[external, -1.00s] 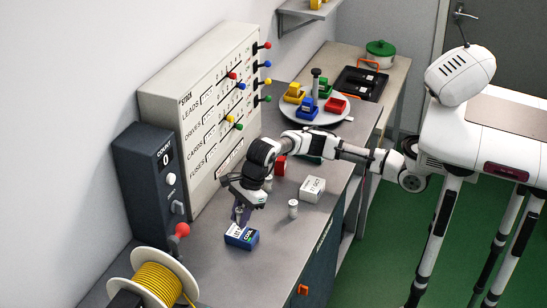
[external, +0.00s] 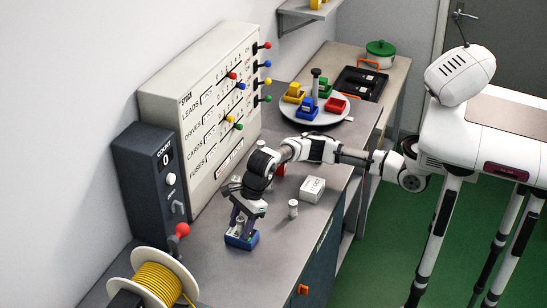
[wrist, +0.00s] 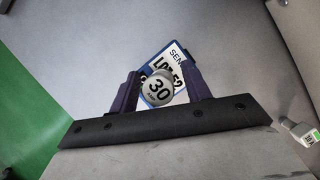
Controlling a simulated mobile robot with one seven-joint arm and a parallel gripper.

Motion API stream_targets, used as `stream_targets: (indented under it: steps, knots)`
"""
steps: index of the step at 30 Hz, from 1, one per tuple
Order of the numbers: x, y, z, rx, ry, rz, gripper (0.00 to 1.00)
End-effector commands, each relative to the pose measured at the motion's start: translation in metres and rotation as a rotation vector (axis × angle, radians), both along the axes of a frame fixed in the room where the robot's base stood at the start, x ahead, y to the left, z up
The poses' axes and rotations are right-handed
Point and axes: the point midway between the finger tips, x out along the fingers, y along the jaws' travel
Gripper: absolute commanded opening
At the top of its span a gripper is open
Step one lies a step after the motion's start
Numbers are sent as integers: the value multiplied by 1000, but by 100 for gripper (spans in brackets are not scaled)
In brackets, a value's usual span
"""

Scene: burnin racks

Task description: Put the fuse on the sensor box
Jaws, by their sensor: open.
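The sensor box (external: 241,241) is a small blue box with a white label, lying on the grey bench. It also shows in the wrist view (wrist: 179,63). My gripper (external: 240,223) is low over it, pointing down, with dark purple fingers. The fingers are open, one on each side of a pale round fuse (wrist: 158,89) marked 30. The fuse is upright and overlaps the box in the wrist view, apparently standing on it. The fingers hide much of the fuse and box in the external view.
Another fuse (external: 293,208) stands on the bench to the right, near a white box (external: 312,189). A dark counter unit (external: 150,175) and a yellow cable spool (external: 155,284) are at the left. A tall panel (external: 205,105) stands behind. The front bench is mostly clear.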

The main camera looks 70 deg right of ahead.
Motion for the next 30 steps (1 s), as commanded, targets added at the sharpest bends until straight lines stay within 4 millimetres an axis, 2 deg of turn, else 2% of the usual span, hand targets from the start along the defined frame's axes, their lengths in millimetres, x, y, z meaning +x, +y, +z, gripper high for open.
stream_targets:
  steps: [7, 15, 21, 25, 30]
  knots:
    - [-1, -4, 14, 1, -2, -2, 48]
    - [-11, -24, 67, 1, -5, -3, 48]
    - [-17, -36, 100, 1, -3, -2, 48]
    - [-19, -40, 111, 0, -1, -3, 48]
    - [-20, -41, 114, -1, 1, -1, 48]
